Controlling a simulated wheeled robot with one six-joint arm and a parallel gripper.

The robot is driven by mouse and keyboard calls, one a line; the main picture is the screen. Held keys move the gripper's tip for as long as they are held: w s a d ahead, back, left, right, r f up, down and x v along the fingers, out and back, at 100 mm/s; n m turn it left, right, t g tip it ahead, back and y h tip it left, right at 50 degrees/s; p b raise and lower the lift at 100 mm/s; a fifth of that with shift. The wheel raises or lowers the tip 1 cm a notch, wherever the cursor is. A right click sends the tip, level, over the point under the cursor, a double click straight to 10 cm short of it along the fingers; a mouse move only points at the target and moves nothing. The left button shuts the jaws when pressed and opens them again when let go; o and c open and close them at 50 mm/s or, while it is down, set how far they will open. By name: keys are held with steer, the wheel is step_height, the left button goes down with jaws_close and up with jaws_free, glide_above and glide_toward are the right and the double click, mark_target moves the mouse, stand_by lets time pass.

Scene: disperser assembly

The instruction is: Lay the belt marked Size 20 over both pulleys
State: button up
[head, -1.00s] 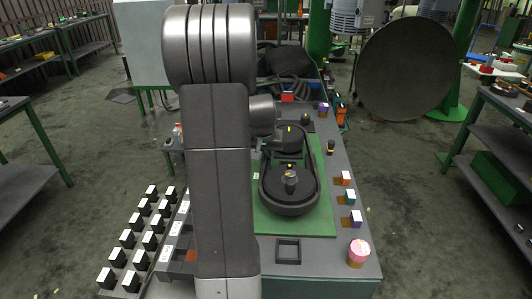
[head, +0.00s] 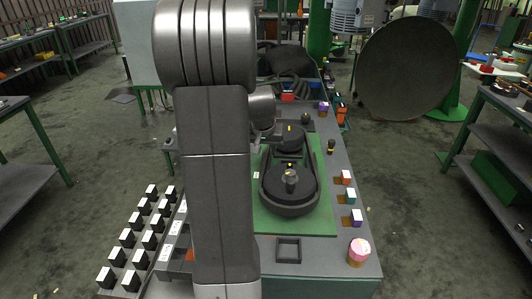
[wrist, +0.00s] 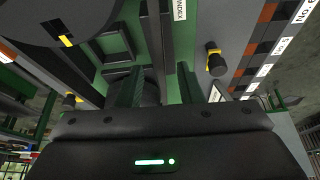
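Two dark pulleys stand on a green plate (head: 257,220): a near pulley (head: 290,188) with a central post and a far pulley (head: 290,139), each with a yellow mark. A black belt (head: 317,178) runs along their right side and seems to go around both; its size mark cannot be read. Its far end is partly hidden by my arm. In the wrist view, my gripper (wrist: 158,88) shows two green fingers standing apart, beside the far pulley (wrist: 50,25). Dark parts show between and beyond them, and I see nothing pinched. The head view hides my gripper behind my arm.
Several small blocks (head: 348,197) line the bench's right edge, with a pink-topped round piece (head: 357,251) at the corner. A square frame (head: 288,250) lies in front of the green plate. Several white-topped black blocks (head: 134,238) stand at the left.

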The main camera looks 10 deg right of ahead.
steer(key=v, duration=1.1)
steer(key=shift+b, duration=0.35)
steer(key=p+x, duration=0.1)
steer(key=x, duration=1.2)
steer(key=shift+f, duration=0.15)
steer(key=shift+w+p, duration=0.2)
steer(key=shift+p, duration=0.2)
steer(key=shift+r+p, duration=0.55)
steer(key=shift+r, duration=0.35)
steer(key=shift+f, duration=0.1)
